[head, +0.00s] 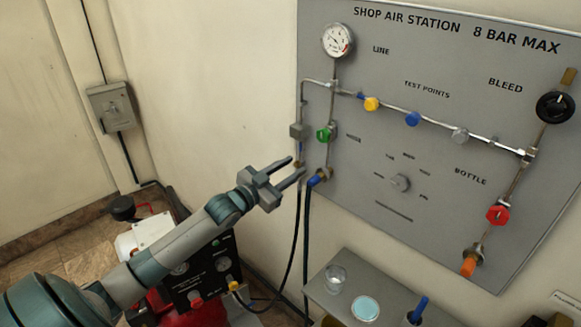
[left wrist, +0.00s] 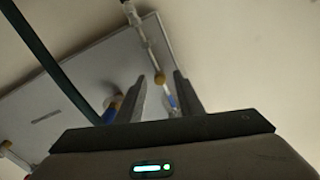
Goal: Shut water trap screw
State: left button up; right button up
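A small grey block (head: 299,131) sits on the pipe at the panel's left edge, with a narrow blue part (head: 300,147) below it. It looks like the water trap. A small brass-coloured end under the blue part, perhaps the screw, is mostly hidden by my gripper in the head view. My left gripper (head: 297,166) is open just below the blue part, with its fingers pointing at the panel. In the left wrist view, a brass-coloured piece (left wrist: 160,79) shows between the open fingertips. I cannot tell whether they touch it. My right gripper is out of view.
A green knob (head: 324,134) and a blue hose fitting (head: 316,180) are close to the right of my left gripper. Black hoses (head: 306,250) hang below it. A grey shelf (head: 392,296) holds a clear cup. A red machine (head: 205,315) stands below my arm.

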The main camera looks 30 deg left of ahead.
pick_arm(q)
grip_shut()
